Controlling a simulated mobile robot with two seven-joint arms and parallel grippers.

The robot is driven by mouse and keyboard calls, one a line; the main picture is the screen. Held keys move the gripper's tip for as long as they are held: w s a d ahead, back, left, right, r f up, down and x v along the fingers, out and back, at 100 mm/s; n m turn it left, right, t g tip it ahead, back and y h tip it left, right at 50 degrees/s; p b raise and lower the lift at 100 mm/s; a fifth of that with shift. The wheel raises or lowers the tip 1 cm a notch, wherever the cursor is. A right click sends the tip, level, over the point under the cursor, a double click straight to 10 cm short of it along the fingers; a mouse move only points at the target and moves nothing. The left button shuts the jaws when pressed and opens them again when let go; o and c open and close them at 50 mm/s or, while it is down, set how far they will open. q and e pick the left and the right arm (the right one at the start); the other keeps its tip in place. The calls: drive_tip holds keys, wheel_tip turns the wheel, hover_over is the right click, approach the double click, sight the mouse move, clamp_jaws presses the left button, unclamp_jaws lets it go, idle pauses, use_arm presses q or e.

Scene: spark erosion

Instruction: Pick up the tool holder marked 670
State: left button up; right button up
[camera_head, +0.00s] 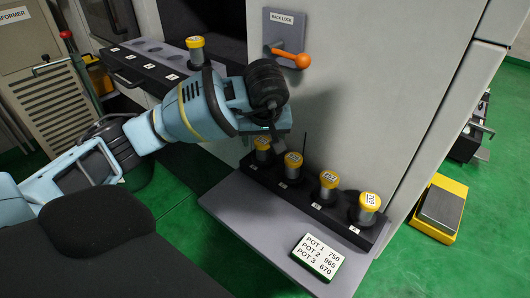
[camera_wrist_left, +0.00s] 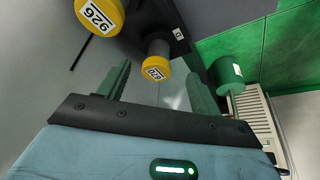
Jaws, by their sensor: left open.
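The tool holder marked 670 (camera_wrist_left: 156,68) has a yellow cap and a grey metal body. In the left wrist view it sits between and beyond the green fingers of my left gripper (camera_wrist_left: 157,85), not held. In the head view it appears to be the leftmost holder (camera_head: 263,143) in the front rack, partly hidden, its label unreadable there. My left gripper (camera_head: 273,136) is open and empty, close above that end of the rack. A neighbouring yellow-capped holder (camera_wrist_left: 98,16) shows at the top of the wrist view. My right gripper is not in view.
The black rack (camera_head: 338,222) holds several yellow-capped holders in a row on a grey shelf. A sign (camera_head: 317,257) reads POT 1 750, POT 2 965, POT 3 670. Another holder (camera_head: 196,50) stands on the back rack. An orange-knobbed rack lock lever (camera_head: 301,60) is on the wall.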

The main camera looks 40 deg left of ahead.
sight(263, 143)
use_arm(q)
drive_tip(key=shift+s+a+f, duration=0.1)
drive_tip(key=shift+f, duration=0.25)
drive_tip(key=shift+w+x, duration=0.25)
drive_tip(key=shift+x, duration=0.8)
drive_tip(key=shift+w+a+x, duration=0.1)
drive_tip(key=shift+w+x, duration=0.05)
drive_tip(key=shift+x, duration=1.05)
drive_tip(key=shift+w+a+x, duration=0.1)
drive_tip(key=shift+w+x, duration=0.1)
drive_tip(key=shift+x, duration=1)
drive_tip(key=shift+r, duration=0.15)
drive_tip(key=c, duration=1.4)
